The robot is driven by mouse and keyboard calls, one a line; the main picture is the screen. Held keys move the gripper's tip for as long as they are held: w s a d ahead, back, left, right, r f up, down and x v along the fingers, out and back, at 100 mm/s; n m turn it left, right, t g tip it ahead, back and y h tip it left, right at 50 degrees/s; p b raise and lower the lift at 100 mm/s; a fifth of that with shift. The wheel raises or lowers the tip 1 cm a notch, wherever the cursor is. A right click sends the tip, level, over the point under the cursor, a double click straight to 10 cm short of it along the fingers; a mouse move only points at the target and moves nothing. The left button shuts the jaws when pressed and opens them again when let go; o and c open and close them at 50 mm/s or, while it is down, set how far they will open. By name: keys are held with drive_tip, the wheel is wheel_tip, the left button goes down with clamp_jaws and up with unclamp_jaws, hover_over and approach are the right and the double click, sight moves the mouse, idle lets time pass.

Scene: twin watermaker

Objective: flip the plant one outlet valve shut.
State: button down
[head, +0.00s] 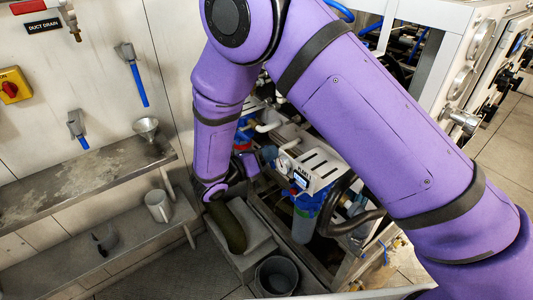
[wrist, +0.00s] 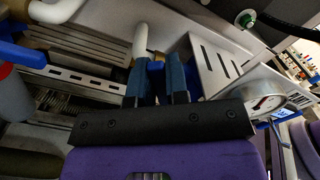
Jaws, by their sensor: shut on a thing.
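My gripper (wrist: 156,82) reaches in among the pipework, with its two blue-grey fingers close on either side of a small blue valve handle (wrist: 155,67). The handle sits at the lower end of a white pipe (wrist: 141,42), and most of it is hidden between the fingers. In the head view my purple arm hides most of the valve area.
A round gauge (wrist: 266,103) and a slotted light housing (wrist: 218,65) stand close on the right. Another blue handle (wrist: 22,55) is at the left. In the head view, a blue filter housing (head: 304,220), a grey bucket (head: 276,275) and a mug (head: 158,206) on a shelf are nearby.

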drive_tip(key=m, duration=0.3)
drive_tip(key=s+m, duration=0.1)
drive_tip(key=shift+s+d+r, duration=0.1)
drive_tip(key=shift+d+r, duration=0.15)
drive_tip(key=shift+d, duration=0.1)
drive_tip(key=shift+s+d+m, duration=0.15)
drive_tip(key=shift+s+m, duration=0.05)
drive_tip(key=shift+m, duration=0.6)
drive_tip(key=shift+s+d+m, duration=0.1)
drive_tip(key=shift+s+m, duration=0.05)
drive_tip(key=shift+m, duration=0.65)
drive_tip(key=c, duration=1.1)
unclamp_jaws()
